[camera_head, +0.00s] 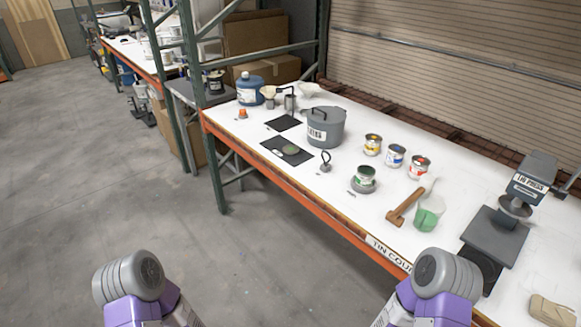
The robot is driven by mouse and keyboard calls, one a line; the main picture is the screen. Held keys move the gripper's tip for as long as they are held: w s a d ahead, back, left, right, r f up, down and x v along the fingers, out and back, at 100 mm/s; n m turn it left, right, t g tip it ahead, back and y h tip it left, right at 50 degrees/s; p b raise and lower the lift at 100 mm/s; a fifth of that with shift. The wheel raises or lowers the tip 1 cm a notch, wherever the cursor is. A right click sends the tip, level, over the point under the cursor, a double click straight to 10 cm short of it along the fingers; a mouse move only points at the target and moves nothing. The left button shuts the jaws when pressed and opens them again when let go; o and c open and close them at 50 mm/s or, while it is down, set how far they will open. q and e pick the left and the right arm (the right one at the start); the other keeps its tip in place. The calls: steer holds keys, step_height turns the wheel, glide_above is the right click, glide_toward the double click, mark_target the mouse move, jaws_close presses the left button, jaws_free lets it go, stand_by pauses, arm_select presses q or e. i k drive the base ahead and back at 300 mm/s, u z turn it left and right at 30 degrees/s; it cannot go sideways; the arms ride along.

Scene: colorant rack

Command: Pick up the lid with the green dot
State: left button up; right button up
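A round greenish disc (291,149) lies on a black mat (300,158) near the front edge of the white table; it may be the lid with the green dot, but it is too small to tell. A small pale piece (277,152) lies beside it. A tin with a green band (364,176) stands upright on a grey round base farther right. Only purple and grey parts of my two arms show at the bottom; neither gripper's fingers can be seen.
A grey pot (325,128) stands behind the mat. A green rack post (202,125) rises at the table's left end. Floor in front is clear.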

mark_target(289, 149)
steer(key=u, duration=0.75)
steer(key=i, duration=2.05)
steer(key=z, duration=0.85)
